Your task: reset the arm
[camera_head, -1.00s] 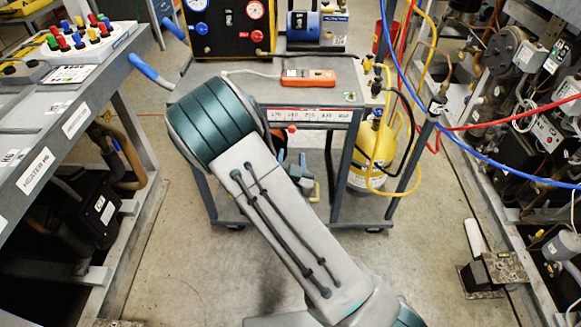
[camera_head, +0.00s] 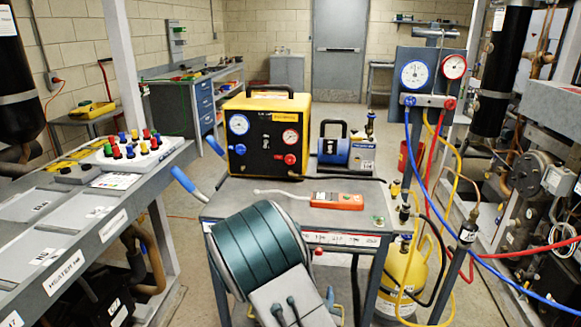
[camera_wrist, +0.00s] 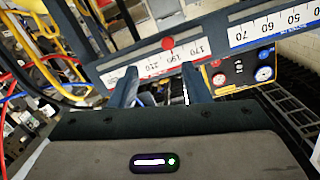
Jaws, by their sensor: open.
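My gripper (camera_wrist: 162,90) shows in the wrist view, its two dark fingers apart with nothing held between them. Beyond the fingers are white number scales (camera_wrist: 270,25) and a panel with a blue and a red gauge. In the head view my grey and teal arm rises at the bottom centre in front of the cart (camera_head: 345,222); my gripper is out of that view.
The cart carries a yellow and black gauge box (camera_head: 265,135), a blue pump (camera_head: 345,152) and an orange meter (camera_head: 336,201). A yellow cylinder (camera_head: 400,275) and red, blue and yellow hoses are at right. A bench (camera_head: 75,235) stands at left.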

